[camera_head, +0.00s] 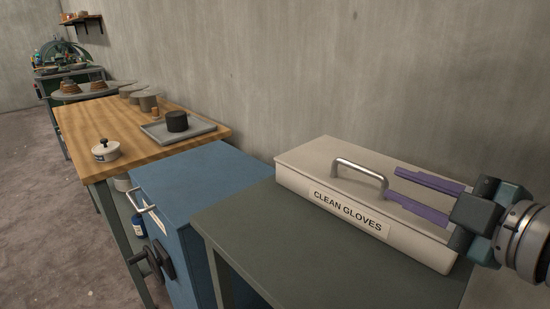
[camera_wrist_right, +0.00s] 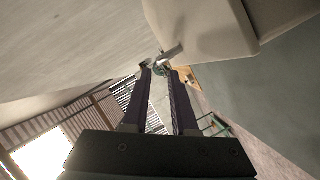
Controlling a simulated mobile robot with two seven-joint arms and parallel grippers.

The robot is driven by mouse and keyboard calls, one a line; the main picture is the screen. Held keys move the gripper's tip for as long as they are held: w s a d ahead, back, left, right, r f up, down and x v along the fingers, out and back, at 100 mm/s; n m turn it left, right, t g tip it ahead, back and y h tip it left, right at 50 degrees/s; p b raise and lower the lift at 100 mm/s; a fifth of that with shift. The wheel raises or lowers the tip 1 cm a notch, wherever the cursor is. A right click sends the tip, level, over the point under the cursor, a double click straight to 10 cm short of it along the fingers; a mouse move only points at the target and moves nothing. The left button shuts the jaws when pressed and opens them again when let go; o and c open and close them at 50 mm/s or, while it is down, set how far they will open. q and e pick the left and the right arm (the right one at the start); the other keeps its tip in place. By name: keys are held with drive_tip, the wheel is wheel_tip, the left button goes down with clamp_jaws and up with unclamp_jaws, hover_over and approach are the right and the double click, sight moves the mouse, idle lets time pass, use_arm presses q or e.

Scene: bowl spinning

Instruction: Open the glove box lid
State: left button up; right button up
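The glove box (camera_head: 420,247) is a cream box labelled "CLEAN GLOVES" on a dark green-grey top. Its lid (camera_head: 310,153) lies flat and closed, with a curved metal handle (camera_head: 358,165) on top. My right gripper (camera_head: 391,182) comes in from the right over the lid, its two purple fingers apart and pointing at the handle's right end. In the right wrist view the fingers (camera_wrist_right: 158,72) are also apart, with the handle (camera_wrist_right: 170,53) just past their tips. I cannot tell whether they touch it. My left gripper is not in view.
A blue cabinet (camera_head: 210,180) stands left of the box's stand (camera_head: 240,225). Beyond it a wooden table (camera_head: 85,130) holds a lidded jar (camera_head: 105,150) and a grey tray (camera_head: 155,132) with a dark cylinder (camera_head: 177,121). A concrete wall (camera_head: 300,70) runs close behind the box.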

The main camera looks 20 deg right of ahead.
sight(372, 174)
drive_tip(key=b+x, duration=0.1)
drive_tip(key=x, duration=0.7)
clamp_jaws()
idle(1.3)
